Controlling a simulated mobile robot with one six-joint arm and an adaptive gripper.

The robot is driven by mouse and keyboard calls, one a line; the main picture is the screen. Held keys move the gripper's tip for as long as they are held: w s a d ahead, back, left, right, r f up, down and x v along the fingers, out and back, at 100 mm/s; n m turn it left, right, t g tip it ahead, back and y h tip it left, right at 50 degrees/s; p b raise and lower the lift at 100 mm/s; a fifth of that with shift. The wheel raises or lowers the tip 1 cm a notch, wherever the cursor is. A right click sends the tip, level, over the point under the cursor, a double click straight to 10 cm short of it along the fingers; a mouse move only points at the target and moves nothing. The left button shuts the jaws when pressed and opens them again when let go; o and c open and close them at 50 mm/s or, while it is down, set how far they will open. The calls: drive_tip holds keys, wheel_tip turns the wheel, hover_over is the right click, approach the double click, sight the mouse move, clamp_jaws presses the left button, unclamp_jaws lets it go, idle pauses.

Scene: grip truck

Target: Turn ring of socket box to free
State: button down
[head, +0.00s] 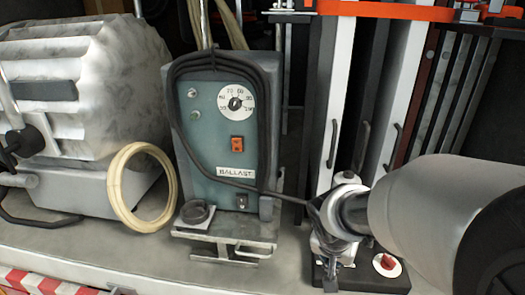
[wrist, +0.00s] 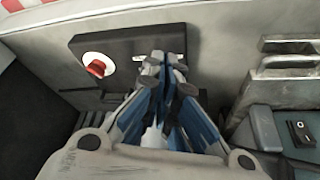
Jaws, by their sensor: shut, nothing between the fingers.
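The socket box is a low black box (head: 375,282) on the bed floor at the lower right of the head view. It also shows in the wrist view (wrist: 112,45). A red knob on a white disc (head: 387,264) sits on its right part and also shows in the wrist view (wrist: 95,67). My gripper (head: 332,280) points down over the box's left part, beside the knob. In the wrist view its fingertips (wrist: 165,66) are together and empty in front of the box. I cannot make out the ring; the fingers cover that part.
A teal ballast unit (head: 213,140) with a black cable (head: 172,105) stands left of my gripper; the cable runs towards my wrist. A cream hose coil (head: 118,190) leans near a large grey lamp housing (head: 85,90). Upright white rails (head: 335,90) stand behind the box.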

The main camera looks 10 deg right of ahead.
drive_tip(key=shift+m, duration=0.5)
drive_tip(key=b+x, duration=0.1)
drive_tip(key=x, duration=0.3)
drive_tip(key=b+x, duration=0.1)
drive_tip(key=x, duration=0.4)
drive_tip(key=b+x, duration=0.2)
drive_tip(key=x, duration=0.2)
drive_tip(key=shift+w+f, duration=0.15)
drive_tip(key=shift+w, duration=0.2)
drive_tip(key=shift+w+d+p, duration=0.35)
drive_tip(key=shift+w+d, duration=0.8)
drive_tip(key=shift+w, duration=0.05)
drive_tip(key=shift+w+d+f, duration=0.1)
drive_tip(key=shift+w+d, duration=0.2)
drive_tip(key=shift+w, duration=0.05)
drive_tip(key=shift+d, duration=0.1)
drive_tip(key=shift+s+d+n+p, duration=0.25)
drive_tip(key=shift+d+n+p, duration=0.45)
drive_tip(key=shift+n+p, duration=0.4)
drive_tip(key=shift+s+d+y, duration=0.1)
drive_tip(key=shift+d+y, duration=0.2)
drive_tip(key=shift+d, duration=0.7)
drive_tip(key=shift+a, duration=0.15)
